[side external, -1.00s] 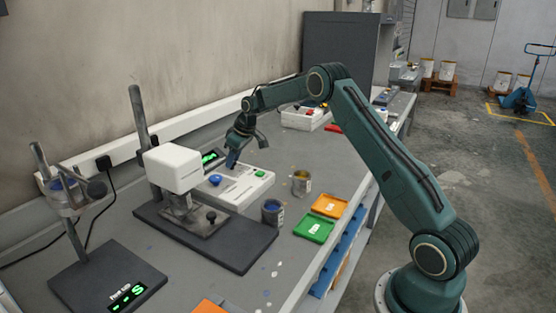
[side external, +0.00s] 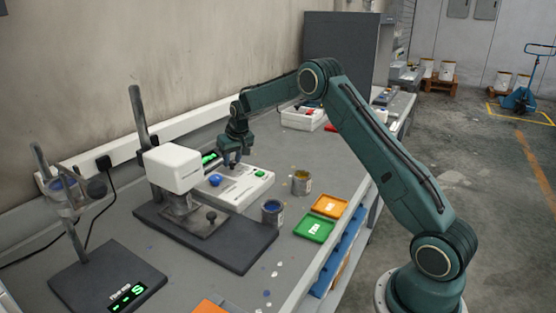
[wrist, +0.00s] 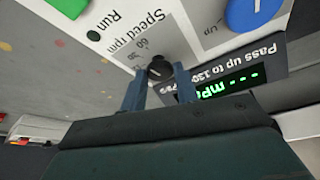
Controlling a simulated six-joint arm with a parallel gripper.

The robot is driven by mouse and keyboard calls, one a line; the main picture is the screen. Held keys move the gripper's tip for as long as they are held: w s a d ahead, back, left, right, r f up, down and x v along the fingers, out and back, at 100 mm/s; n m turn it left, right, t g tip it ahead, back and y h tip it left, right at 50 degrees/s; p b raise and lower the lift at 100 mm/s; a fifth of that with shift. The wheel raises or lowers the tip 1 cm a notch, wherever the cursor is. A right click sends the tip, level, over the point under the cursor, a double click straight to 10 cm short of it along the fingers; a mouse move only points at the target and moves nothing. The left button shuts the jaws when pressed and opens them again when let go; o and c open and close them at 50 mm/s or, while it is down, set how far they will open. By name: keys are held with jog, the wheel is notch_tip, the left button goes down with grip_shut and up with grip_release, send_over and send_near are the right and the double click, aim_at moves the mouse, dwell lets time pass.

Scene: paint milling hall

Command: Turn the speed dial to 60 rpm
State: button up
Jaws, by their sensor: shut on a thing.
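The speed dial (wrist: 160,69) is a small black knob on a white control box (side external: 246,191). In the wrist view its scale reads upside down, with "Speed rpm" and the numbers 60 and 30 beside it. My gripper (wrist: 159,76) has one blue-grey finger on each side of the dial and is shut on it. A light line shows on the knob, but I cannot tell which number it points at. In the side view my gripper (side external: 230,162) points down at the back of the box and hides the dial.
A lit green display (wrist: 230,87) lies close by the dial. A white-headed stand (side external: 172,168) is left of the box. Paint tins (side external: 301,182) and trays (side external: 330,206) stand right and in front.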

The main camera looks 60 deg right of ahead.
jog(key=shift+a+m+h, duration=0.1)
jog(key=shift+m+h, duration=0.2)
jog(key=shift+m, duration=0.5)
jog(key=o, duration=1)
jog(key=shift+c, duration=0.2)
jog(key=shift+r, duration=0.15)
jog(key=v, duration=1.3)
jog(key=shift+r, duration=0.25)
jog(key=shift+a, duration=0.15)
